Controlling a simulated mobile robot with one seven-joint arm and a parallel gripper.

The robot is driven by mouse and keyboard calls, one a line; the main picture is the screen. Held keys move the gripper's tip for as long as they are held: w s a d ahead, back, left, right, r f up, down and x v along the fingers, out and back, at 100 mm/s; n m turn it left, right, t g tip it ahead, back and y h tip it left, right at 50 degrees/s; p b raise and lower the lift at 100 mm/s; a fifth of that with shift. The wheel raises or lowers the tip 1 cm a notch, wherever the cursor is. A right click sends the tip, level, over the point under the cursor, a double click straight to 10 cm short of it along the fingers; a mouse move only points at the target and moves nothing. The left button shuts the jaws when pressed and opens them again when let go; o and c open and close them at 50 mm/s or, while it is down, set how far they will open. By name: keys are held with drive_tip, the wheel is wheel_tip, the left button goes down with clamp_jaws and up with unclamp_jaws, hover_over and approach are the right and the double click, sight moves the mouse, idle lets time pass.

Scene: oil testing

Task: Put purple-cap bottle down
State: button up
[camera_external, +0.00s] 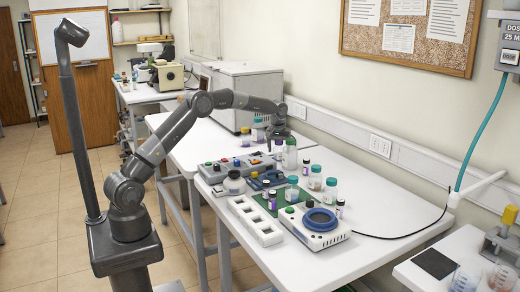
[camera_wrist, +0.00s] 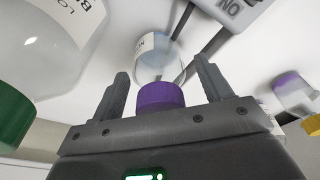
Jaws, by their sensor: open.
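The purple-cap bottle has a purple cap (camera_wrist: 160,97) and a clear body with a white label (camera_wrist: 150,43). In the wrist view its cap lies between the two spread fingers of my gripper (camera_wrist: 161,68), with a visible gap on both sides. My gripper is open. In the external view my gripper (camera_external: 276,136) is low over the back part of the white table, just left of a green-cap bottle (camera_external: 290,155). The bottle at my gripper is largely hidden there, and I cannot tell its contact with the table.
In the wrist view a large bottle (camera_wrist: 48,45) with a green cap stands close on the left, and another purple-topped bottle (camera_wrist: 292,88) is at right. The white table (camera_external: 385,203) holds several bottles, a device with a blue ring (camera_external: 320,220) and a white rack (camera_external: 255,222). Its right side is clear.

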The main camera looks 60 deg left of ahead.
sight(278, 150)
drive_tip(key=r, duration=0.7)
drive_tip(key=s+d+r, duration=0.1)
drive_tip(key=r, duration=0.3)
drive_tip(key=shift+s+d+r, duration=0.1)
drive_tip(key=s+d+r+m+t, duration=0.1)
drive_tip(key=s+d+r+m, duration=0.1)
drive_tip(key=s+d+r, duration=0.45)
drive_tip(key=s+d+r+m+t, duration=0.1)
drive_tip(key=s+r, duration=0.2)
drive_tip(key=s, duration=0.7)
drive_tip(key=s+d+r+m, duration=0.2)
drive_tip(key=s+d+r, duration=0.15)
drive_tip(key=s, duration=0.45)
drive_tip(key=s+d+f+m, duration=0.1)
drive_tip(key=s+f, duration=0.2)
drive_tip(key=s, duration=0.5)
drive_tip(key=s+d+f+m+t, duration=0.1)
drive_tip(key=s+f, duration=0.1)
drive_tip(key=s, duration=0.6)
drive_tip(key=s+d+f+m+t+h, duration=0.1)
drive_tip(key=s+f+m, duration=0.1)
drive_tip(key=s, duration=0.6)
drive_tip(key=shift+s+d+f, duration=0.15)
drive_tip(key=shift+s+f, duration=0.1)
drive_tip(key=shift+f, duration=0.55)
